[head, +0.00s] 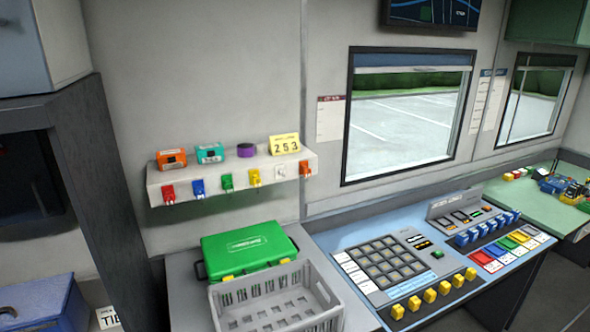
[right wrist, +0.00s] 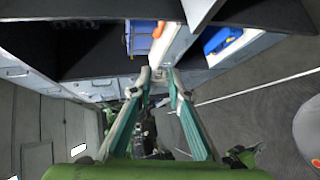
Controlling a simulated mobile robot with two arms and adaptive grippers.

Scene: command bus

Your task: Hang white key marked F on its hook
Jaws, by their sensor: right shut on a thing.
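The right wrist view shows my right gripper (right wrist: 158,76) with its fingers converging on a small pale thing. The thing is mostly hidden between the fingertips, and I cannot read any letter on it. In the head view a white wall shelf (head: 225,181) carries a row of coloured key tags along its front edge. A whitish spot (head: 281,179) sits between the yellow tag (head: 254,178) and the orange tag (head: 305,169). I cannot tell whether it is a bare hook plate or a key. Neither gripper shows in the head view.
A green case (head: 247,249) and a grey crate (head: 278,303) stand on the counter below the shelf. A button console (head: 385,265) lies to the right. Boxes and a yellow 253 sign (head: 285,144) stand on the shelf. The space before the shelf front is clear.

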